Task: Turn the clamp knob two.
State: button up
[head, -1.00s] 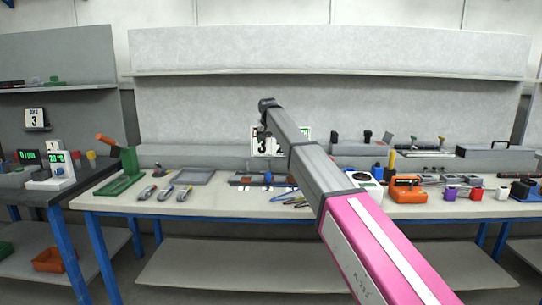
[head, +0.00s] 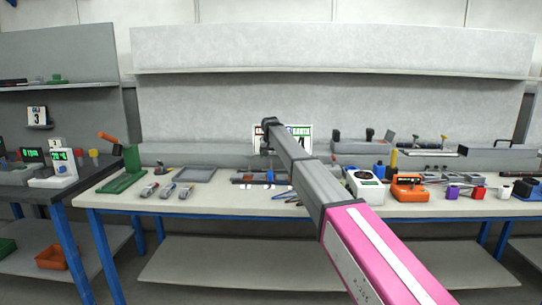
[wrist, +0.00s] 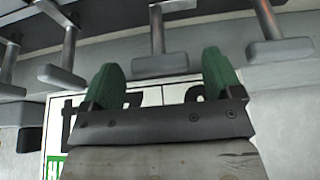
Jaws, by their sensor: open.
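My gripper (wrist: 162,78) shows in the wrist view as two green fingertips, spread apart and empty. Several grey T-shaped clamp knobs on metal stems line the upper part of that view. One clamp knob (wrist: 160,63) sits between the fingertips in the picture, with no contact to be seen. Another knob (wrist: 279,49) is to the right, and one knob (wrist: 62,75) is to the left. I cannot read which one is number two. In the head view my arm's far end (head: 270,128) is in front of the back panel, above the bench; the fingers are too small to make out there.
A white sign (wrist: 60,120) with black and green print lies behind the fingers in the wrist view. On the bench (head: 150,204) are an orange case (head: 408,190), a white device (head: 364,184), a green stand (head: 125,175) and a low dark fixture (head: 250,180).

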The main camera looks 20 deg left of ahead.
jog(key=shift+c, duration=0.3)
jog(key=c, duration=0.9)
jog(key=shift+o, duration=0.2)
jog(key=shift+n, duration=0.4)
jog(key=n, duration=0.2)
jog(key=n+y, duration=0.1)
jog(key=shift+d+n+g+y, duration=0.1)
jog(key=shift+n+g+y, duration=0.2)
jog(key=shift+n, duration=0.1)
jog(key=n, duration=0.2)
jog(key=n+g+y, duration=0.1)
jog(key=n, duration=0.1)
jog(key=shift+w+n, duration=0.2)
jog(key=shift+n, duration=0.1)
jog(key=n+g, duration=0.1)
jog(key=n, duration=0.1)
jog(key=n+g, duration=0.1)
jog(key=n, duration=0.1)
jog(key=shift+w+d+y, duration=0.1)
jog(key=shift+w+y, duration=0.05)
jog(key=shift+y, duration=0.25)
jog(key=n, duration=0.2)
jog(key=n+g, duration=0.1)
jog(key=n, duration=0.1)
jog(key=shift+n+g, duration=0.3)
jog(key=shift+n, duration=0.3)
